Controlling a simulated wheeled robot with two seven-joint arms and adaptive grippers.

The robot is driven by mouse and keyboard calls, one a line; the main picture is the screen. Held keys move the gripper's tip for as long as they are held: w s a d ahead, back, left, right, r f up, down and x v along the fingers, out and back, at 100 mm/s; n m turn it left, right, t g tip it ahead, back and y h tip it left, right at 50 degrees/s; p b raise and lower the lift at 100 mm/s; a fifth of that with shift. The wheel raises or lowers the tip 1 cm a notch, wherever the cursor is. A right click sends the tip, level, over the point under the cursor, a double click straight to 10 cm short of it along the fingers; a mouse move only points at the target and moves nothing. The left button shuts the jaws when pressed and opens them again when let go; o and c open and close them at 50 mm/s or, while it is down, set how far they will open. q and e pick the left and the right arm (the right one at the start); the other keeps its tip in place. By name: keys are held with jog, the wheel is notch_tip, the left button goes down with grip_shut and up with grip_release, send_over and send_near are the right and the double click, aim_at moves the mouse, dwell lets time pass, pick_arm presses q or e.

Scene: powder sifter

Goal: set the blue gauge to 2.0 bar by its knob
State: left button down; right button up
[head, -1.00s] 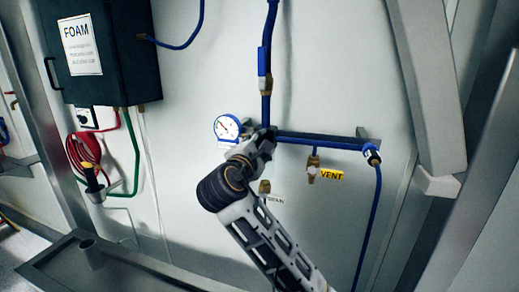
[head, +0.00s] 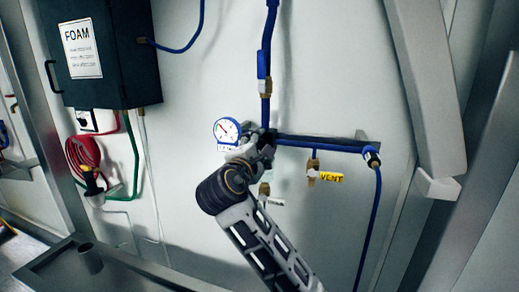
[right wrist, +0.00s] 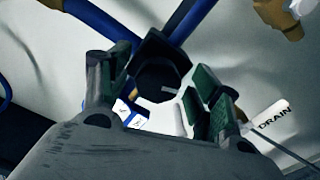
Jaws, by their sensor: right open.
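The blue gauge (head: 227,131) is a round white dial with a blue rim on the wall, left of the pipe junction. Its needle points to the upper left; the scale is too small to read. My right gripper (head: 262,145) is at the junction just right of the gauge and covers the knob in the head view. In the right wrist view, the dark knob (right wrist: 157,84) with a pale mark on its face lies between the open green-padded fingers of my right gripper (right wrist: 155,92). I cannot tell whether they touch it. My left gripper is not in view.
A blue pipe (head: 318,142) runs right from the junction, with a brass valve (head: 312,171) and yellow VENT tag (head: 331,177) below it. A drain tag (right wrist: 271,117) is close to my right fingers. A dark FOAM box (head: 105,55) hangs at left.

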jog(key=v, duration=1.2)
dwell(0.3)
dwell(0.4)
